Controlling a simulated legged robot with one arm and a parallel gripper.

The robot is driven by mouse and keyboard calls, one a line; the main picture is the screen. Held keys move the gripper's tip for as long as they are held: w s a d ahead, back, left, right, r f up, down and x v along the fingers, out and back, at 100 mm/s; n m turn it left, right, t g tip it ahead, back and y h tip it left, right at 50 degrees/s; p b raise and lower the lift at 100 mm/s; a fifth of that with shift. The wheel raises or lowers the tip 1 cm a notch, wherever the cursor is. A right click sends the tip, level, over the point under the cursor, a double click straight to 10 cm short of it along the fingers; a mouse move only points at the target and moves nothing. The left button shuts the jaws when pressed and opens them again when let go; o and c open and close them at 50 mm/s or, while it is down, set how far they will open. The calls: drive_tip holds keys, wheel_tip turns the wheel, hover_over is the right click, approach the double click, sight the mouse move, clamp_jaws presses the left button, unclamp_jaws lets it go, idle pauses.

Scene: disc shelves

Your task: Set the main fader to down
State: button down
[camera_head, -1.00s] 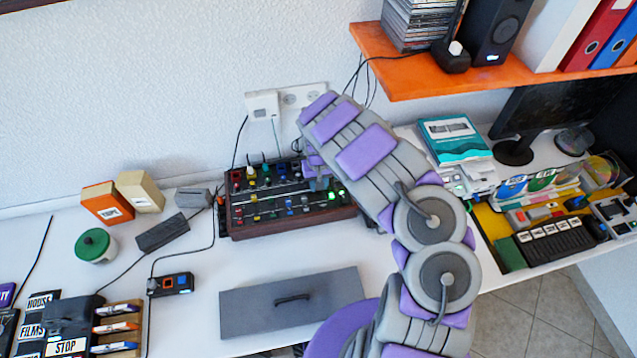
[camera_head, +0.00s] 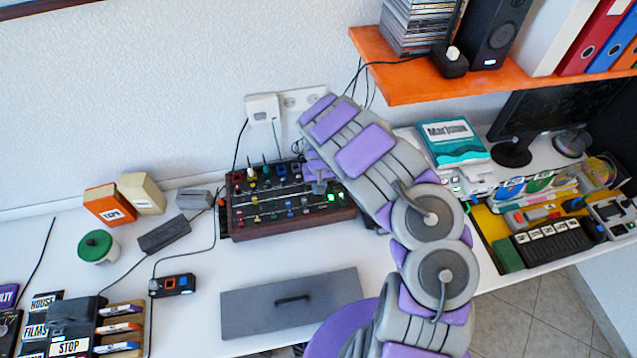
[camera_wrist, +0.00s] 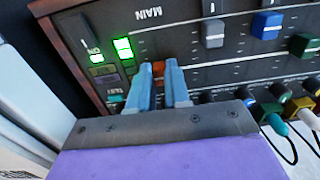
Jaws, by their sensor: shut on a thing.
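The mixer (camera_head: 262,228) is a dark box with wooden sides and rows of knobs and faders, standing on the white desk against the wall. In the wrist view its panel (camera_wrist: 210,68) fills the upper part, with the word MAIN printed near the top. The main fader (camera_wrist: 158,67) has an orange cap, seen between my blue fingertips. My gripper (camera_wrist: 159,76) is shut on this cap. The fingers cover part of the cap and its slot. In the head view my gripper (camera_head: 318,184) is over the right part of the mixer, and the main fader cannot be made out there.
Green lights (camera_wrist: 122,48) glow beside the main fader. Blue and green knobs (camera_wrist: 265,25) and plugged cables are near my fingers on the right. A grey lid with a handle (camera_head: 255,310) lies in front of the mixer. An orange shelf (camera_head: 430,80) hangs above on the right.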

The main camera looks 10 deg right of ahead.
sight(321, 201)
drive_tip(key=s+p, duration=0.2)
drive_tip(key=p, duration=0.1)
drive_tip(key=shift+r, duration=0.3)
drive_tip(key=shift+s+f+p, duration=0.3)
drive_tip(key=shift+s+p, duration=0.5)
drive_tip(key=shift+p, duration=0.3)
drive_tip(key=c, duration=1.1)
unclamp_jaws()
wheel_tip(321, 201, up, 17)
drive_tip(key=shift+w+r+p, duration=0.1)
drive_tip(key=shift+r+p, duration=0.05)
drive_tip(key=shift+p, duration=0.55)
